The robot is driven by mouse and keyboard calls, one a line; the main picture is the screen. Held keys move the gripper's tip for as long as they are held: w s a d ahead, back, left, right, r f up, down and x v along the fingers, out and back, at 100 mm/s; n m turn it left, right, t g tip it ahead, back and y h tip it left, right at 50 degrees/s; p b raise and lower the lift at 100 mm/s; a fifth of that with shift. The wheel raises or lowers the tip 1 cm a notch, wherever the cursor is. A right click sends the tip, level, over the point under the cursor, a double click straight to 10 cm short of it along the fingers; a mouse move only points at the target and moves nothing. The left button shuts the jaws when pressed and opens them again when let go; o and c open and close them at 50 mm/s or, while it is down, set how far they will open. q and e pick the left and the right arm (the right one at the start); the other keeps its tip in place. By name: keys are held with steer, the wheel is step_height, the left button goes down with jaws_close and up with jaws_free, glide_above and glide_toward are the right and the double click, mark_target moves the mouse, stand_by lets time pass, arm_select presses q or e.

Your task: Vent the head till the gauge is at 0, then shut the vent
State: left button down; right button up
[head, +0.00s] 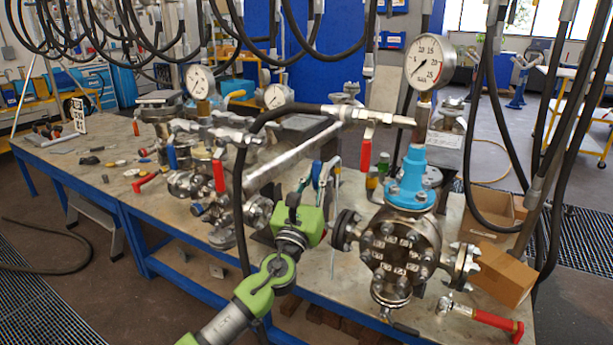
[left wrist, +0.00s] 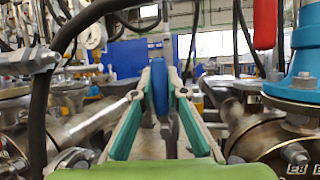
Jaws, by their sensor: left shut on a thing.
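The near vessel (head: 400,250) has a bolted flange face and a blue neck (head: 413,180), with a large round gauge (head: 430,62) above it. The gauge needle slants toward the lower left, near the low end; the exact reading is too small to tell. A red lever (head: 365,155) hangs from the valve beside the gauge stem. My left gripper (head: 318,172) is between the near vessel and the pipework to its left. In the left wrist view its fingers close on both sides of a blue handle (left wrist: 158,92). What the handle joins is hidden. My right gripper is out of view.
A black hose (head: 240,190) loops down just left of my left gripper. More gauges (head: 200,82) and valves with red levers (head: 219,175) stand further left. A red-handled valve (head: 495,320) sticks out at the front right, below a cardboard box (head: 505,275).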

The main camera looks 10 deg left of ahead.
arm_select(q)
steer(key=shift+f, duration=0.1)
steer(key=c, duration=2)
jaws_free()
steer(key=v, duration=1.2)
